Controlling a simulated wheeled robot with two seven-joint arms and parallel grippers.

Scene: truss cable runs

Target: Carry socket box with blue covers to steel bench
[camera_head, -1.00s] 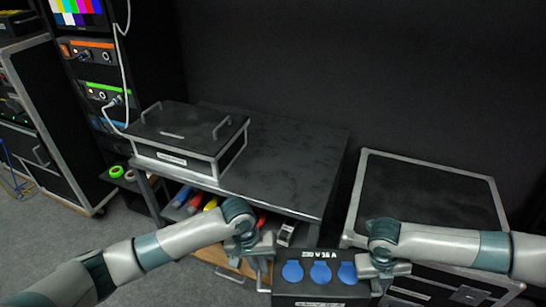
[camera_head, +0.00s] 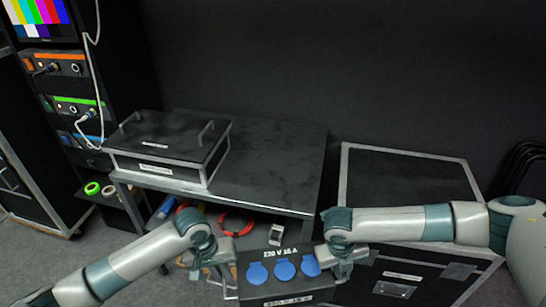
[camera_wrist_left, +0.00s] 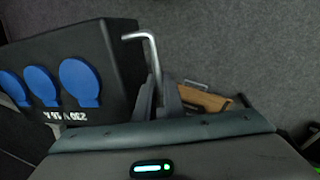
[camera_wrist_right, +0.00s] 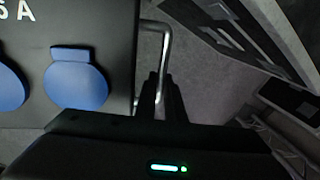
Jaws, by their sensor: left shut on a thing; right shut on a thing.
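The black socket box (camera_head: 290,295) with three blue covers hangs between my two grippers at the bottom of the head view, in front of the bench. My left gripper (camera_head: 228,272) is shut on the handle at its left side; that handle (camera_wrist_left: 140,37) shows bent in the left wrist view. My right gripper (camera_head: 342,270) is shut on the right-side handle (camera_wrist_right: 166,40). The box looks about level. The steel bench (camera_head: 268,165) has a dark top with a bare right half; its lower shelf is partly hidden by my arms and the box.
A black lidded case (camera_head: 170,146) with handles takes up the bench's left half. A large flight case (camera_head: 410,178) stands right of the bench. A rack (camera_head: 75,90) with a screen and cable stands at left. Coloured cables (camera_head: 236,222) lie on the lower shelf.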

